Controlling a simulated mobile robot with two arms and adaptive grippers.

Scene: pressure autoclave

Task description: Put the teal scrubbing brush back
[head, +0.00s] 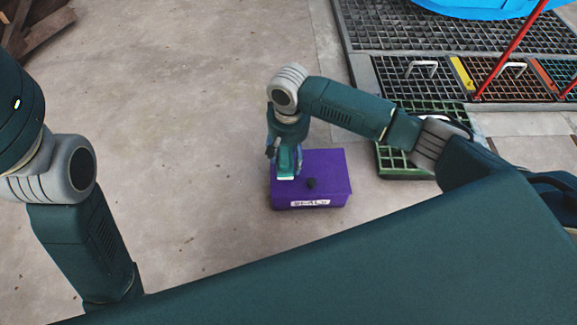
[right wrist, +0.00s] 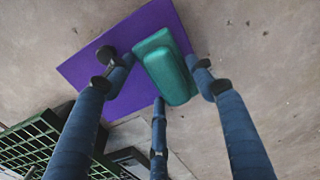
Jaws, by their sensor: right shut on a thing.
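The teal scrubbing brush (right wrist: 165,66) sits between the fingers of my right gripper (right wrist: 162,72) in the right wrist view. In the head view my right gripper (head: 286,155) points down over the left part of a purple box (head: 325,175), with the brush (head: 286,177) showing at its fingertips. The purple box (right wrist: 110,60) lies behind the brush in the right wrist view. I cannot tell whether the brush touches the box. My left arm shows at the left of the head view, but its gripper is out of view.
The purple box has a white label and a dark knob on top. A green grate (head: 402,160) stands to its right, partly behind my arm. Dark floor gratings (head: 440,32) and a red pole (head: 512,48) are at the upper right. Concrete floor left of the box is clear.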

